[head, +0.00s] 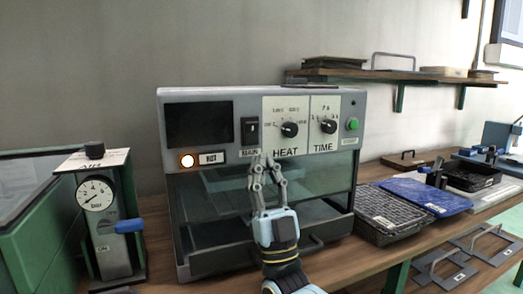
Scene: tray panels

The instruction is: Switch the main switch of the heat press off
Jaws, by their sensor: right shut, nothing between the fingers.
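The heat press (260,106) is a grey box on the wooden bench, in the middle of the head view. Its main switch (250,131) is a black rocker in a dark frame on the front panel, left of the HEAT knob (289,129). The switch's exact rocker position is too small to tell. A round lamp (187,160) beside the HOT label glows white-orange. My right gripper (262,160) is shut and empty, its fingertips pointing up just below the switch, near the label under it. My left gripper is not in view.
A TIME knob (328,126) and a green button (352,124) sit on the panel's right. An air unit with a gauge (97,194) and blue lever stands at left. Black and blue trays (425,194) lie to the right. A shelf (400,76) hangs behind.

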